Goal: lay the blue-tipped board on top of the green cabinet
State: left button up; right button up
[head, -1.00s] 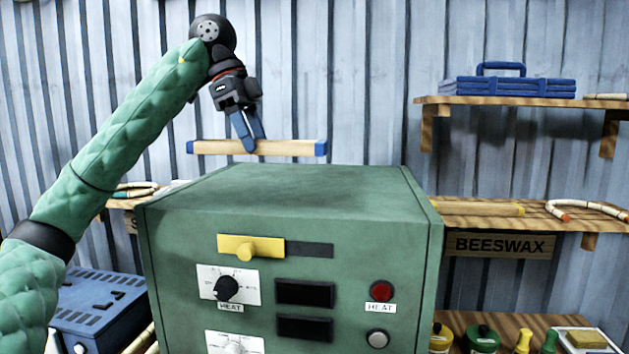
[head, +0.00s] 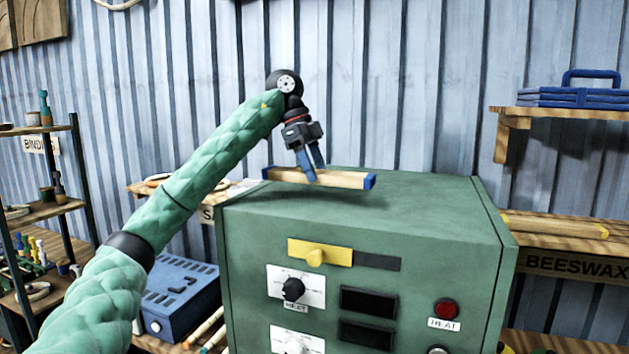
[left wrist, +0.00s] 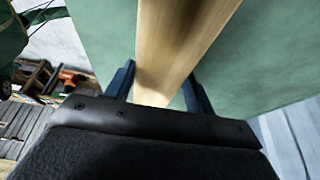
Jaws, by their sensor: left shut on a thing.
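The board (head: 343,180) is pale wood with blue ends. It lies roughly level over the back left part of the green cabinet's top (head: 420,210) in the head view, with a shadow on the top below it. I cannot tell for sure whether it touches the top. My left gripper (head: 316,174) points down and is shut on the board near its middle. In the left wrist view the board (left wrist: 175,50) runs between the two fingers (left wrist: 157,88), with the green top (left wrist: 270,50) behind it. My right gripper is not in view.
The cabinet's front has a yellow slider (head: 315,256), knobs and a red button (head: 447,308). A blue vented box (head: 180,300) stands to its left. The rest of the cabinet top is clear.

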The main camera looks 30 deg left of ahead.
pick_arm(q)
jog(key=shift+f, duration=0.15)
jog(key=shift+s+f+p, duration=0.1)
jog(key=shift+f+p, duration=0.6)
jog(key=shift+f, duration=1.1)
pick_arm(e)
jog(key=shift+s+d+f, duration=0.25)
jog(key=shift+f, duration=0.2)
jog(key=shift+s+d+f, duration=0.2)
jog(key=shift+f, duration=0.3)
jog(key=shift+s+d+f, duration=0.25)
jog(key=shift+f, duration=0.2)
pick_arm(q)
jog(key=shift+f, duration=0.2)
jog(key=o, duration=1.1)
